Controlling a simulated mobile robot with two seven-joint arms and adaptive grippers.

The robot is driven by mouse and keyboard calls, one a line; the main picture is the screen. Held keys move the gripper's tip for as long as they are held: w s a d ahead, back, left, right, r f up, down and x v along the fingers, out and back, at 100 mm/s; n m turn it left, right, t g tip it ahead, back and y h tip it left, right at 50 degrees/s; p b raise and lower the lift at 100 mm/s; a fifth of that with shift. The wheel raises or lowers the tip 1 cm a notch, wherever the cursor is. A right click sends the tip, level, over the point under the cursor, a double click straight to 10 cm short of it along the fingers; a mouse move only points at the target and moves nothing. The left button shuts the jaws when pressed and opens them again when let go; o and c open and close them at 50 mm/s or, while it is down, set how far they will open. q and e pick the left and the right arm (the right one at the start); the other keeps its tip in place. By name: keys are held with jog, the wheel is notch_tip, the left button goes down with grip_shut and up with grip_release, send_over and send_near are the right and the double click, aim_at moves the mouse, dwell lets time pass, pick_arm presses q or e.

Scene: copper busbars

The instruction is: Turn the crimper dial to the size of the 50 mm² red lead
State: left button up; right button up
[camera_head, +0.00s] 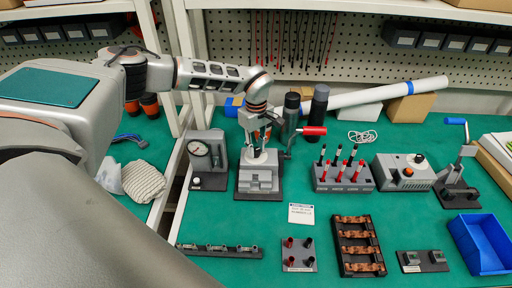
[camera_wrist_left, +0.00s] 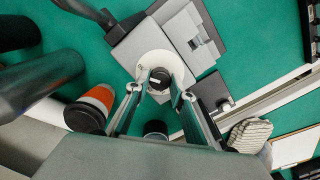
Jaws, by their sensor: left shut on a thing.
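The grey crimper (camera_head: 259,182) stands on a dark base left of the bench's middle, with a red-tipped handle (camera_head: 313,131) at its side. My left gripper (camera_head: 259,148) comes down onto it from above. In the left wrist view the crimper's round white dial plate (camera_wrist_left: 152,62) carries a black knob (camera_wrist_left: 159,78). My left gripper's fingers (camera_wrist_left: 158,88) are closed on the knob from both sides. Size marks on the plate are too small to read. Red and black leads (camera_head: 340,160) stand upright in a grey rack (camera_head: 343,186). My right gripper is not in view.
A gauge box (camera_head: 206,158) stands close left of the crimper. A white card (camera_head: 301,214) lies in front. A busbar tray (camera_head: 358,245), a blue bin (camera_head: 481,243) and a control box (camera_head: 404,172) are to the right. Green bench shows between them.

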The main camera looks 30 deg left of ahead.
aim_at(256, 150)
pick_arm(q)
jog(key=shift+m, duration=0.4)
jog(key=o, duration=1.1)
notch_tip(256, 150, up, 12)
dwell(0.6)
